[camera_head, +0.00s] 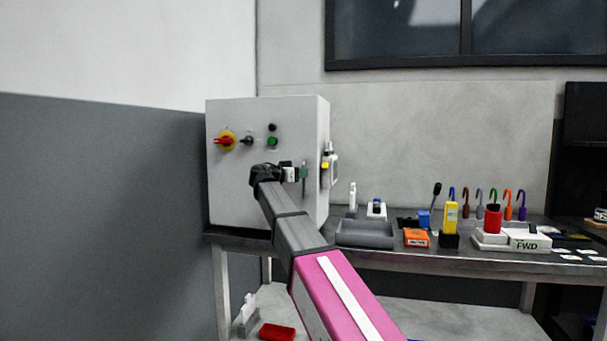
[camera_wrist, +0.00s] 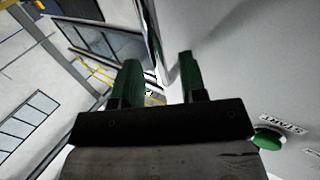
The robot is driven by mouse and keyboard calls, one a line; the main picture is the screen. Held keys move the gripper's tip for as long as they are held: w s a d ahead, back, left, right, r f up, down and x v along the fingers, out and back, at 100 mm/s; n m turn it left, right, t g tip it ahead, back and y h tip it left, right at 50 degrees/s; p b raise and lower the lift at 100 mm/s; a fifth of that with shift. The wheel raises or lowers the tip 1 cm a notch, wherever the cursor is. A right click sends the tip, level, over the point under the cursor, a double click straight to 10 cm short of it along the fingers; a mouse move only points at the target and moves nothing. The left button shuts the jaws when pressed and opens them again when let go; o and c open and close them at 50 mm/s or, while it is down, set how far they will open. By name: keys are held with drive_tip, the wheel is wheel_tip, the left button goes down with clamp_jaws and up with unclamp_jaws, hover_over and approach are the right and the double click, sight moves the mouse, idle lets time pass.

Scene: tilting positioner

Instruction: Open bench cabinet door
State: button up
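The bench cabinet (camera_head: 235,195) is a light grey box on the left end of the bench. Its front door looks shut and carries a red and yellow knob (camera_head: 227,139), a black switch (camera_head: 248,140) and a green button (camera_head: 272,142). My gripper (camera_head: 303,173) is at the right part of the door, with my arm in front of the lower door. In the wrist view, its two green fingers (camera_wrist: 159,80) are apart, and a light grey edge runs beyond and between their tips. I cannot tell whether they touch it. A green button (camera_wrist: 268,138) labelled START is beside the gripper.
A grey partition (camera_head: 100,220) is at left. A red item (camera_head: 277,332) lies below.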

drive_tip(key=shift+x, duration=1.2)
clamp_jaws()
drive_tip(key=shift+s, duration=0.1)
